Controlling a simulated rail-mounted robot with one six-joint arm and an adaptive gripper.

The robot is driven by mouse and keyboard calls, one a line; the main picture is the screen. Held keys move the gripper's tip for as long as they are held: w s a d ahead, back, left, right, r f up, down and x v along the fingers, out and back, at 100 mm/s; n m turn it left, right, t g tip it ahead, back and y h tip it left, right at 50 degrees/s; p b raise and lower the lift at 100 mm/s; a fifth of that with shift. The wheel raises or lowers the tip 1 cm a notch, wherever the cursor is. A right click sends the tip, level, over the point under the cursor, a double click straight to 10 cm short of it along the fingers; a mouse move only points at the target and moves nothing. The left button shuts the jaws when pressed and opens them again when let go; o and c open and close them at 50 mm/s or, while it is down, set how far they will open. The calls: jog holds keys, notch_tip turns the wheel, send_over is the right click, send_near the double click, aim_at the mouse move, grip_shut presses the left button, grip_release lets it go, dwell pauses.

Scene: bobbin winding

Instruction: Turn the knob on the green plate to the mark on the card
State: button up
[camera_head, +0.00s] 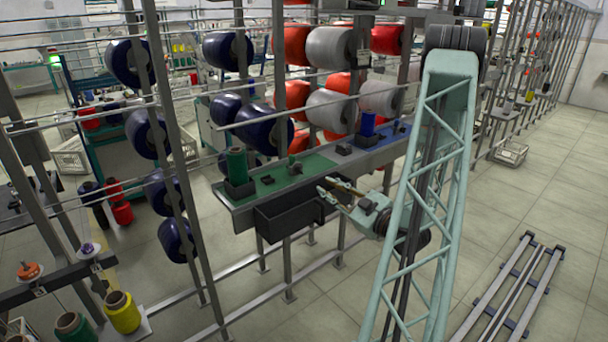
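The green plate (313,164) lies on the left part of a long narrow grey bench, in the middle of the view. A small dark part with a green top (294,166) stands on it and looks like the knob; its pointing direction is too small to read. A small dark item (267,180) lies to its left; I cannot tell whether it is the card, and no mark is legible. My gripper (326,187) is at the bench's front edge, to the right of and nearer than the knob. Its two fingers are apart with nothing visible between them.
A green spool (237,166) stands in a dark holder at the plate's left end. A blue plate (397,133) with a blue spool (368,124) is to the right. A dark bin (290,217) hangs under the bench front. Racks with large bobbins stand behind.

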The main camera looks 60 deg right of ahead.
aim_at(301, 171)
jog(key=shift+b+x, duration=0.5)
jog(key=shift+x, duration=6.25)
grip_shut()
